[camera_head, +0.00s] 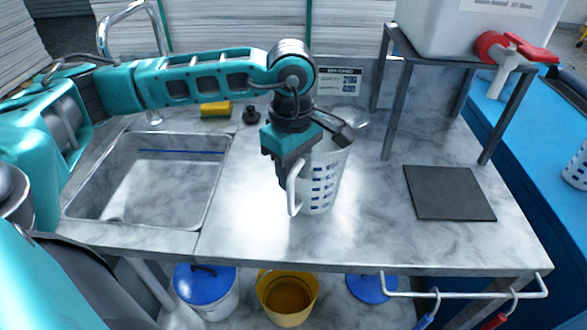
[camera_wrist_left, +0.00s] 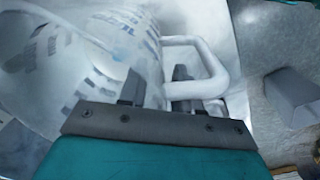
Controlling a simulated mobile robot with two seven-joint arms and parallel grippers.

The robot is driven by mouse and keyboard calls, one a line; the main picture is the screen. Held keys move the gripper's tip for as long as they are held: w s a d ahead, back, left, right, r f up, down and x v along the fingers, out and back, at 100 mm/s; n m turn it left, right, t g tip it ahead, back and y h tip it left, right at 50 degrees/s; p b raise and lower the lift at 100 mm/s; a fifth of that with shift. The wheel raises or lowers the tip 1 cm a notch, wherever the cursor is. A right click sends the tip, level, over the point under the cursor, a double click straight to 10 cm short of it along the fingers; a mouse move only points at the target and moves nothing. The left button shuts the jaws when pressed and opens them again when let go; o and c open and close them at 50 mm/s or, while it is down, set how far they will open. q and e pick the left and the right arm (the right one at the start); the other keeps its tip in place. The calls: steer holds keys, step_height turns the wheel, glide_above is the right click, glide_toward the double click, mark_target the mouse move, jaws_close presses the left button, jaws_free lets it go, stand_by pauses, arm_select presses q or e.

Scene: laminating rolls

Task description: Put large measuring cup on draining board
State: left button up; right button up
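The large measuring cup (camera_head: 322,182), white and translucent with blue markings, is upright at the middle of the marble counter, its handle (camera_head: 294,187) to the left. My left gripper (camera_head: 284,178) points down at its handle side. In the left wrist view, the cup (camera_wrist_left: 85,60) fills the left part, and the two fingers (camera_wrist_left: 158,90) stand a little apart, one by the cup wall, one within the handle loop (camera_wrist_left: 215,65). Whether they press on it is unclear. The draining board is not clearly identifiable; a dark flat board (camera_head: 449,193) lies on the right. My right gripper is out of view.
A sink (camera_head: 150,180) with a faucet (camera_head: 130,12) is on the left. A yellow sponge (camera_head: 215,109) and a small black object (camera_head: 251,115) lie behind. A metal stand (camera_head: 389,120) carries a white container (camera_head: 470,30) with a red tap. The counter front is clear.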

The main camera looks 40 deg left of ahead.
arm_select(q)
step_height(320, 180, up, 12)
steer(key=shift+s+r, duration=0.15)
stand_by(0.7)
